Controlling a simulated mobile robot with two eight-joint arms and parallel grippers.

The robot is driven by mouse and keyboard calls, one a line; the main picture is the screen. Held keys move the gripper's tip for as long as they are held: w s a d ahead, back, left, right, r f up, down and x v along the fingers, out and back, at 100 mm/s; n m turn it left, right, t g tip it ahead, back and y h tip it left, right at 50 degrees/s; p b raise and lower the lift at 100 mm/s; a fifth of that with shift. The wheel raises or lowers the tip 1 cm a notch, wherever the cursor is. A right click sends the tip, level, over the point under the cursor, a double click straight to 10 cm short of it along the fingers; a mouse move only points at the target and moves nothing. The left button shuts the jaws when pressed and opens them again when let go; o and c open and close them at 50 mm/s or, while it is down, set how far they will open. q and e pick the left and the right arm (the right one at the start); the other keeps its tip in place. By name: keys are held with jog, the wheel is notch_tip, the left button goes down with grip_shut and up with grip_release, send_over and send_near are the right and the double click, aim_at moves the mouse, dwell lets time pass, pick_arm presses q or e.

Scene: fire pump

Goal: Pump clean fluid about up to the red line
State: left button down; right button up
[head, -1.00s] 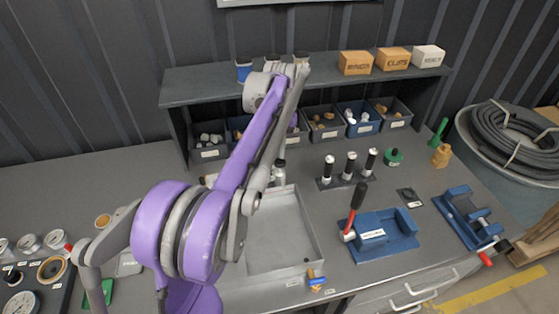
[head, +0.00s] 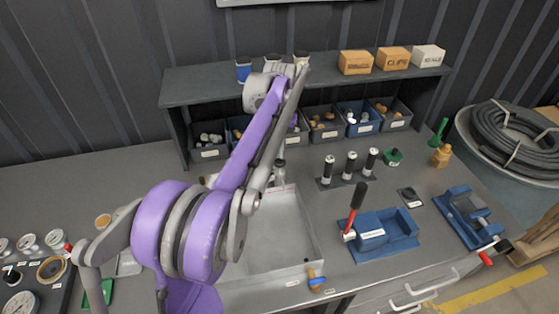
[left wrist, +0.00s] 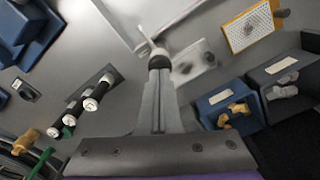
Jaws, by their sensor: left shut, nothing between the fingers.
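My left gripper (left wrist: 157,100) is shut and empty in the left wrist view, with its fingers close together. Right at its tips is a black collar (left wrist: 158,62) with a slim white spout-like top, seemingly a pump head; whether the tips touch it I cannot tell. In the head view a small grey dispenser-like thing (head: 279,174) with a dark collar shows just right of my purple arm. My arm hides the left gripper there. I cannot make out a red line or a fluid level. My right gripper is not in view.
A grey tray (head: 309,222) lies in the middle of the bench. Three black-and-white cylinders (head: 350,165) stand right of it, behind a blue fixture (head: 400,226) with a red lever. Bins (head: 398,118) line the shelf's underside. Gauges (head: 28,243) lie at left.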

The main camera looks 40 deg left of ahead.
aim_at(280, 161)
pick_arm(q)
jog(key=shift+f+b, duration=0.85)
jog(key=shift+f, duration=1.05)
jog(key=shift+r, duration=0.2)
jog(key=shift+r+p, duration=1)
jog(key=shift+r, duration=0.45)
jog(key=shift+f, duration=0.2)
